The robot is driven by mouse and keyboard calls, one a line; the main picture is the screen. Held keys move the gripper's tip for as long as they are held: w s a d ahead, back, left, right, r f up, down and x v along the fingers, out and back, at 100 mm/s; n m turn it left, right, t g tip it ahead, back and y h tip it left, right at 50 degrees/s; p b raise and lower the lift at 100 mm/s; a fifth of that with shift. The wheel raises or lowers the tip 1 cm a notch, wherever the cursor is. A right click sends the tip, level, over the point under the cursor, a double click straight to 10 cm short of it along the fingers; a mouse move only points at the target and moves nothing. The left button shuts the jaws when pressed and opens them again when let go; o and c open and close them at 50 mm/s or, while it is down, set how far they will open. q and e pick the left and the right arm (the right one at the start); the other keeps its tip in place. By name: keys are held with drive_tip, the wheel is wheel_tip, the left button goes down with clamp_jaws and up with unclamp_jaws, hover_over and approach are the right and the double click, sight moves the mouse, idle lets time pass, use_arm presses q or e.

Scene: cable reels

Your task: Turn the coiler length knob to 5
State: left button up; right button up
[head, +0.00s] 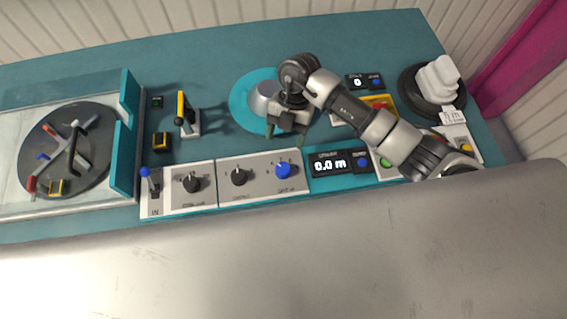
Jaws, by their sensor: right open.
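A row of control panels runs along the front of the teal bench. A blue knob (283,170) sits on the pale panel (261,189), with a black knob (239,177) to its left. Another black knob (192,183) is on the panel further left. The labels are too small to read, so I cannot tell which is the length knob or its setting. My right gripper (285,136) is open and empty, pointing down just behind the blue knob and apart from it. My left gripper is not in view.
A display (328,163) reads 0.0 m. A blue lever (150,181) stands at the panel row's left end. A turquoise disc (240,103) lies behind my right gripper. A dark reel (66,150) is at left, a white-topped black spool (437,85) at right.

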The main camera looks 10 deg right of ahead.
sight(283, 167)
drive_tip(key=shift+h, duration=0.3)
drive_tip(key=x, duration=0.3)
drive_tip(key=p+x, duration=0.1)
drive_tip(key=x, duration=0.3)
drive_tip(key=p+x, duration=0.1)
drive_tip(key=x, duration=0.2)
drive_tip(key=shift+s+d+f, duration=0.15)
drive_tip(key=shift+d+f, duration=0.1)
drive_tip(key=shift+f, duration=0.15)
drive_tip(key=shift+c, duration=0.5)
drive_tip(key=c, duration=0.8)
